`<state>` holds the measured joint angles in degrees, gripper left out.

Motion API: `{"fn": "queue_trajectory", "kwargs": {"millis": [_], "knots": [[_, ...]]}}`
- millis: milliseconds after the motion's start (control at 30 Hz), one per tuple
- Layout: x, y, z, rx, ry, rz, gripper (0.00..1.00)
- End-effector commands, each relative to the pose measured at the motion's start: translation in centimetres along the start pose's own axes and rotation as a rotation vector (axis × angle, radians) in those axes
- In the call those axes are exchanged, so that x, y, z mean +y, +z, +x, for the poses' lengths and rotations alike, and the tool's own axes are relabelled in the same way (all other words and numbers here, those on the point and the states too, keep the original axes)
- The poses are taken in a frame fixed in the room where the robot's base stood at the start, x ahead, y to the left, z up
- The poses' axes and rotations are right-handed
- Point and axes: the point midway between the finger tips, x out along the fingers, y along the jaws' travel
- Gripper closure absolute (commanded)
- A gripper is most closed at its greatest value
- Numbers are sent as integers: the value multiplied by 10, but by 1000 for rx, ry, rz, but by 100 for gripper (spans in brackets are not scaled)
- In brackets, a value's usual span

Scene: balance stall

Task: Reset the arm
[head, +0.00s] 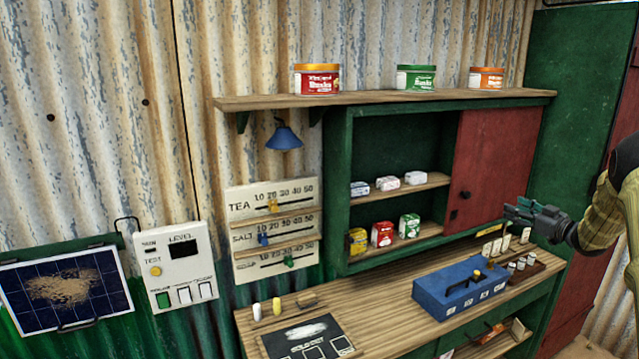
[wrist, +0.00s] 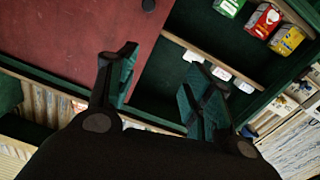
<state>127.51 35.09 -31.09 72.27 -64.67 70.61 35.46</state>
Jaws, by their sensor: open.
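My gripper (head: 522,210) is at the right of the head view, in front of the cabinet's red sliding door (head: 492,160) and above the counter. In the wrist view its two fingers (wrist: 160,85) stand apart with nothing between them. The red door (wrist: 70,45) fills the upper left of the wrist view, and the cabinet's open side lies to its right. Part of my arm shows at the right edge of the head view.
The counter (head: 385,328) holds a blue box (head: 460,290), a small wooden tray (head: 525,268) and a dark board (head: 305,338). Tins stand on the upper shelf (head: 250,101). A blue lamp (head: 284,137) hangs over a slider board (head: 272,225). A level panel (head: 178,265) hangs at left.

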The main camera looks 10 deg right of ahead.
Motion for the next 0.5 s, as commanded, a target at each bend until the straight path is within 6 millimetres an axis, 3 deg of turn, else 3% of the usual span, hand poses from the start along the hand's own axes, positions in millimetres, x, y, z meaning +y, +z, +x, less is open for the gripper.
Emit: {"fn": "queue_trajectory", "kwargs": {"millis": [267, 367, 500], "knots": [[-56, 48, 23, -53, 35, 70, 49], [-86, 75, 31, -86, 53, 107, 49], [-143, 128, 38, -165, 85, 170, 49]]}}
